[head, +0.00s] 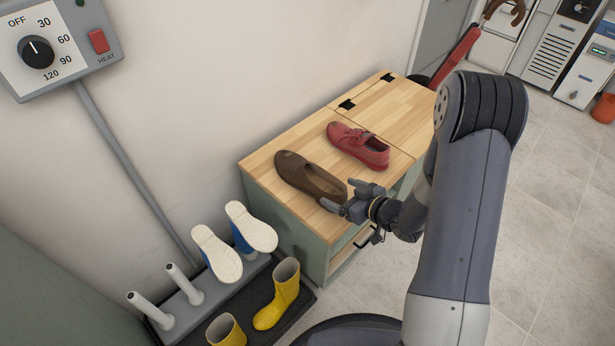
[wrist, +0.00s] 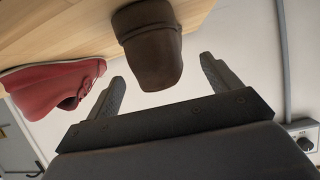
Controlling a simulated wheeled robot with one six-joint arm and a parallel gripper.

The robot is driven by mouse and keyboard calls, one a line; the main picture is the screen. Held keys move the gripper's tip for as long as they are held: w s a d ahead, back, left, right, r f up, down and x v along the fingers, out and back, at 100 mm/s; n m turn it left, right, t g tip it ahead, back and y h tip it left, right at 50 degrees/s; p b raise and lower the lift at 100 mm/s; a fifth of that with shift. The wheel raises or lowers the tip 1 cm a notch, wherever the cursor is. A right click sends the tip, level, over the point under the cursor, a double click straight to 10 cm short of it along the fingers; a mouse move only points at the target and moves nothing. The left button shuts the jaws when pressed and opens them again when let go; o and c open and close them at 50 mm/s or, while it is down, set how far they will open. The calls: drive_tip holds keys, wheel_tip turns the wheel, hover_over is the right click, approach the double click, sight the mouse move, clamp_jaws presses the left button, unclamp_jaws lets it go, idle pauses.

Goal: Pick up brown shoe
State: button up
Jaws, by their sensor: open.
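The brown shoe (head: 300,172) lies on the wooden top of a low cabinet, its opening towards my gripper. In the wrist view the brown shoe (wrist: 148,45) shows its rounded end just ahead of and between my fingers. My gripper (head: 339,195) is open and empty at the shoe's right, heel end, near the front edge of the top; it also shows in the wrist view (wrist: 163,70). I cannot tell whether a finger touches the shoe.
A red shoe (head: 358,146) lies behind the brown one on the cabinet (head: 285,143); it is at the left in the wrist view (wrist: 52,84). A rack with pegs holds white-soled shoes (head: 217,254). Yellow boots (head: 279,296) stand on a dark tray below. A wall runs behind the cabinet.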

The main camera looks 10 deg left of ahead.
sight(331, 187)
drive_tip(key=b+x, duration=0.1)
drive_tip(key=x, duration=0.3)
drive_tip(key=shift+w+a+f, duration=0.2)
drive_tip(key=shift+w+a, duration=0.05)
drive_tip(key=shift+r, duration=0.1)
drive_tip(key=c, duration=1.3)
